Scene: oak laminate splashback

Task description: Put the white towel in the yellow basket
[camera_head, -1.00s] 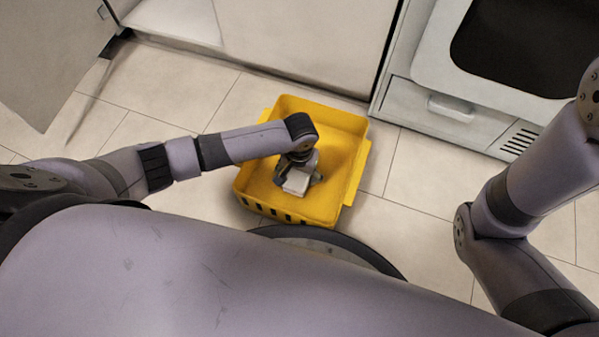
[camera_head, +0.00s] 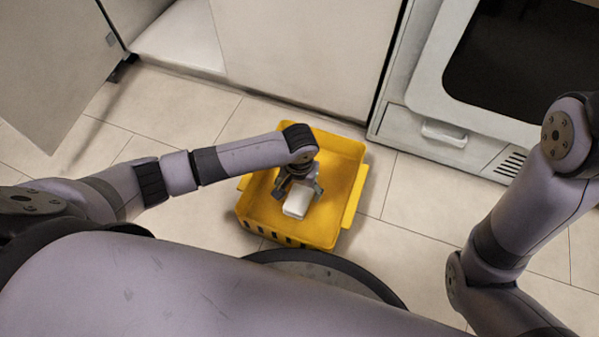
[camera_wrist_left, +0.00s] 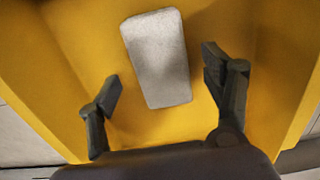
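The white towel (camera_head: 296,206) is a small folded block inside the yellow basket (camera_head: 352,150), which stands on the floor. In the left wrist view the towel (camera_wrist_left: 157,58) lies on the yellow basket floor (camera_wrist_left: 85,45), tilted a little. My left gripper (camera_head: 299,192) is over the basket. Its fingers are spread, with a clear gap between each finger and the towel in the wrist view (camera_wrist_left: 162,66). My right arm shows at the right of the head view, but its gripper is out of frame.
An open cabinet door (camera_head: 45,60) stands at the upper left. A white appliance with a dark window (camera_head: 520,60) and a drawer (camera_head: 420,128) is at the upper right. Bare floor tiles (camera_head: 410,195) lie right of the basket.

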